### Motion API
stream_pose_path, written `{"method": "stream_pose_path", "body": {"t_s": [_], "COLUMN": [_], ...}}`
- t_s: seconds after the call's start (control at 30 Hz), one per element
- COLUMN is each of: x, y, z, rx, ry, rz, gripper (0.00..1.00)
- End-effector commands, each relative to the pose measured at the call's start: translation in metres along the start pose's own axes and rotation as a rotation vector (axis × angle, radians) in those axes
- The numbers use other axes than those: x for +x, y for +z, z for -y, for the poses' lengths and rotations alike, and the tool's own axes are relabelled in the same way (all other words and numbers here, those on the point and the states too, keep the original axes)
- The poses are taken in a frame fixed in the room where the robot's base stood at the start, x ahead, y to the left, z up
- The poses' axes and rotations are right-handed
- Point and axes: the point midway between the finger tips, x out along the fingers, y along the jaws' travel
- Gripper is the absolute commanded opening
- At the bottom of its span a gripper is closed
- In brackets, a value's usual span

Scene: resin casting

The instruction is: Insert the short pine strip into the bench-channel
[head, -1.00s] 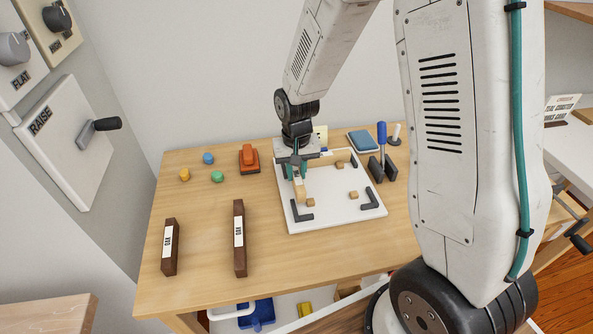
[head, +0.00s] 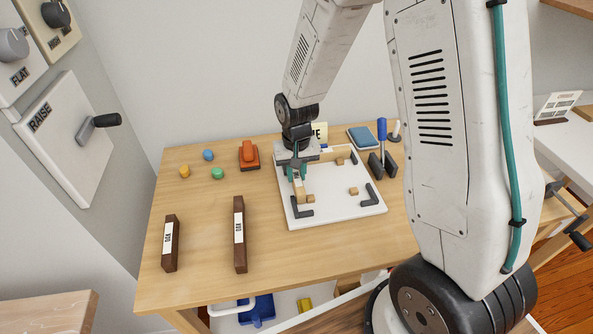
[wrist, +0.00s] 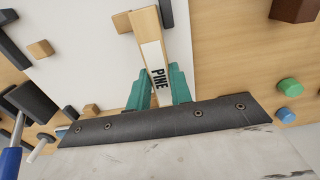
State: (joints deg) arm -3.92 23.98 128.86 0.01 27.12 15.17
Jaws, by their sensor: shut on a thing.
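My gripper (head: 297,174) is shut on the short pine strip (head: 299,192), a pale wooden bar with a white label reading PINE. In the wrist view, the teal fingers (wrist: 158,90) hold the strip (wrist: 153,45) on both sides. It is low over the left side of the white board (head: 335,215), its near end close to the front-left black corner bracket (head: 302,211). The same bracket shows close beside it in the wrist view (wrist: 167,12). I cannot tell whether the strip touches the board. No part is clearly marked as the bench-channel.
Small wooden blocks (head: 353,191) and other black brackets (head: 372,197) sit on the board. Two dark bars (head: 239,235) lie left on the table. An orange-red tool (head: 249,153) and coloured pucks (head: 217,173) lie behind.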

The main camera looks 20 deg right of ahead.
Motion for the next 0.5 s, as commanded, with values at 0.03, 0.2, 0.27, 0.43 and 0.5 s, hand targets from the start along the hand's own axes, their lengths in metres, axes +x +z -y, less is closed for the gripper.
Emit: {"method": "stream_pose_path", "body": {"t_s": [0.03, 0.2, 0.27, 0.43, 0.5], "x": [0.0012, 0.0027, 0.0027, 0.0027, 0.0027], "y": [0.0001, 0.0000, 0.0000, 0.0001, 0.0001], "z": [0.0000, 0.0000, 0.0000, 0.0000, 0.0000], "rx": [0.000, 0.000, 0.000, 0.000, 0.000], "ry": [0.000, 0.000, 0.000, 0.000, 0.000], "rz": [0.000, 0.000, 0.000, 0.000, 0.000], "gripper": [0.01, 0.01, 0.01, 0.47, 0.47]}}
